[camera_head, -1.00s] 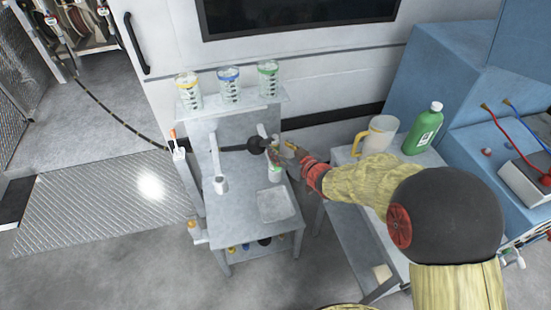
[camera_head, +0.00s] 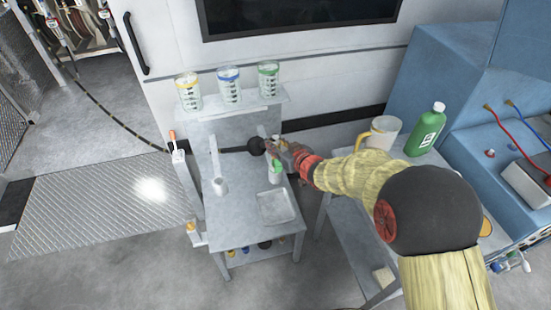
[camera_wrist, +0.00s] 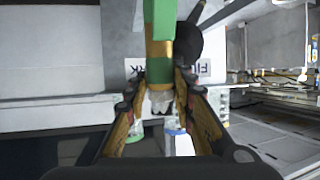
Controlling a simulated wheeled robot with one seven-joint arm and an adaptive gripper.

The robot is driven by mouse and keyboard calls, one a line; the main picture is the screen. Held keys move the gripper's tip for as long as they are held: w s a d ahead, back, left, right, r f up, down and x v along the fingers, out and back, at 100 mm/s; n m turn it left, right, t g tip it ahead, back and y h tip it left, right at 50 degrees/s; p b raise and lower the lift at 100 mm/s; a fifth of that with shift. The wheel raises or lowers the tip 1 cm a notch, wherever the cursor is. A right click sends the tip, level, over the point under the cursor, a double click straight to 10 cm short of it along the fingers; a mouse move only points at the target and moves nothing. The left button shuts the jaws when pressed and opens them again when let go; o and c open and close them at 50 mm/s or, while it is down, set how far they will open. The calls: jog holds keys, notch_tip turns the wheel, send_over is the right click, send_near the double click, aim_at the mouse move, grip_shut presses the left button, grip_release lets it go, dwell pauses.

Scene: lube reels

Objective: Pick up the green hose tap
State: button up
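In the wrist view a green tap part (camera_wrist: 160,18) with a brass section (camera_wrist: 160,62) below it reaches from the top edge down between the fingertips. My gripper (camera_wrist: 161,78) has one finger on each side of the brass section, very close to it. I cannot tell whether the fingers touch it or are apart. In the head view my gripper (camera_head: 282,147) is beside the black round piece (camera_head: 256,146) at the back of the small grey table (camera_head: 235,215). The tap itself is too small to make out clearly there.
A green-topped bottle (camera_head: 275,172) stands on the table just below my gripper, with a metal tray (camera_head: 277,207) in front. Several measuring jugs stand on the shelf (camera_head: 208,112) above. A pitcher (camera_head: 380,133) and green bottle (camera_head: 426,130) stand to the right.

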grip_shut()
jog(key=shift+r, duration=0.1)
dwell(0.6)
